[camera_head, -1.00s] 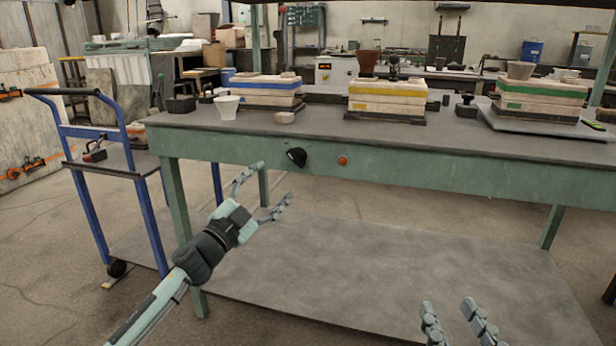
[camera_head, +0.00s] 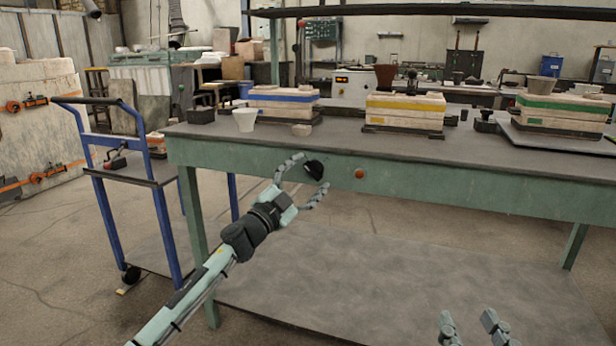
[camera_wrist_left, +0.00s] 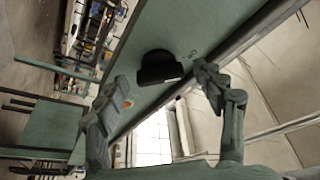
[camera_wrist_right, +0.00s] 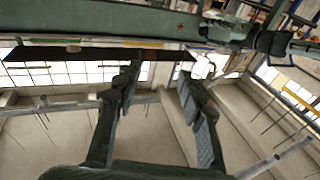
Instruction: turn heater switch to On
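The heater switch is a black knob (camera_head: 314,170) on the green front face of the workbench. It also shows in the left wrist view (camera_wrist_left: 160,68), between and beyond the fingers. My left gripper (camera_head: 307,180) is open, with its fingers spread on either side of the knob, one above and one below. I cannot tell whether a finger touches it. An orange-red round light or button (camera_head: 359,174) is to the right of the knob. My right gripper (camera_head: 468,325) is open and empty, low at the front right, apart from the bench.
The workbench top (camera_head: 345,145) carries a white cup (camera_head: 244,119) and layered molds with blue, yellow and green bands. A lower shelf (camera_head: 380,285) lies under the bench. A blue cart (camera_head: 125,170) stands at the left. The floor before the bench is open.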

